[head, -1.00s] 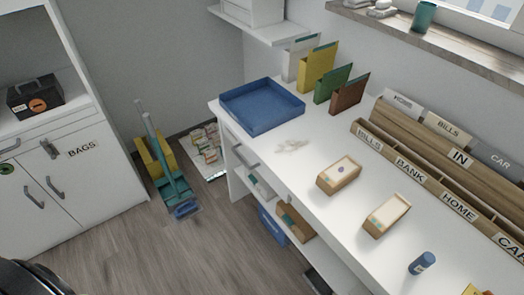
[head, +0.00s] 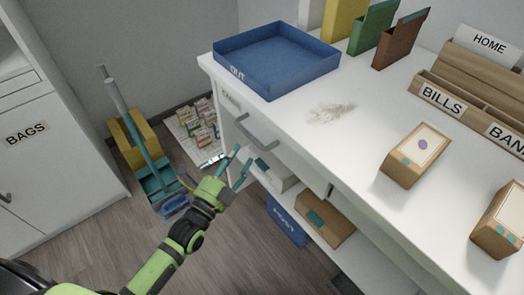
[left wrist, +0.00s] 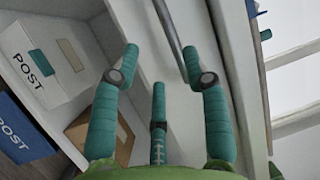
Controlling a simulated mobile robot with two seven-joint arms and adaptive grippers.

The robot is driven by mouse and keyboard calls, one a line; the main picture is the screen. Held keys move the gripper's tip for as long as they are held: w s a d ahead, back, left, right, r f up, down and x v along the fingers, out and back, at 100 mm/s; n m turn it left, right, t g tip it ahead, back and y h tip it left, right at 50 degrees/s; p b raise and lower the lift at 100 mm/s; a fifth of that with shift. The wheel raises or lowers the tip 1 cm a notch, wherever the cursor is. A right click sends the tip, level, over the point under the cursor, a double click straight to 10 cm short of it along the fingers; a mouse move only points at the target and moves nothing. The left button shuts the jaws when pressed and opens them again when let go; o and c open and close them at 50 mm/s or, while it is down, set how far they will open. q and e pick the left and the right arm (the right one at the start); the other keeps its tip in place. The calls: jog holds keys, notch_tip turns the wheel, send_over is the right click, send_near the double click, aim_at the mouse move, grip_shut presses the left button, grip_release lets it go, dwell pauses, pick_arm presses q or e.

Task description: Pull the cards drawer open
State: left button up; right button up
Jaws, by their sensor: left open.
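The drawer front (head: 236,112) is white, under the left end of the white desk top, with a partly readable label. Its grey bar handle (head: 258,134) runs along the front, and the drawer looks shut. My left gripper (head: 230,162), green with teal fingers, is open and empty, just in front of and below the handle. In the left wrist view the handle bar (left wrist: 168,32) passes just beyond the spread fingertips (left wrist: 160,55), between them and nearer the right one. I cannot tell whether a finger touches it. My right gripper is not in view.
A blue tray (head: 275,62) stands on the desk above the drawer. Below are a shelf with a white box (head: 277,173), a brown box (head: 325,217) and a blue POST box (head: 286,221). Cleaning tools (head: 152,165) stand on the floor at left. The floor before the desk is clear.

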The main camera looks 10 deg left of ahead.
aim_at(250, 137)
pick_arm(q)
jog(key=x, duration=0.5)
jog(key=r+x, duration=0.1)
jog(key=x, duration=0.1)
jog(key=shift+r+b, duration=0.1)
jog(key=shift+b, duration=0.2)
grip_shut()
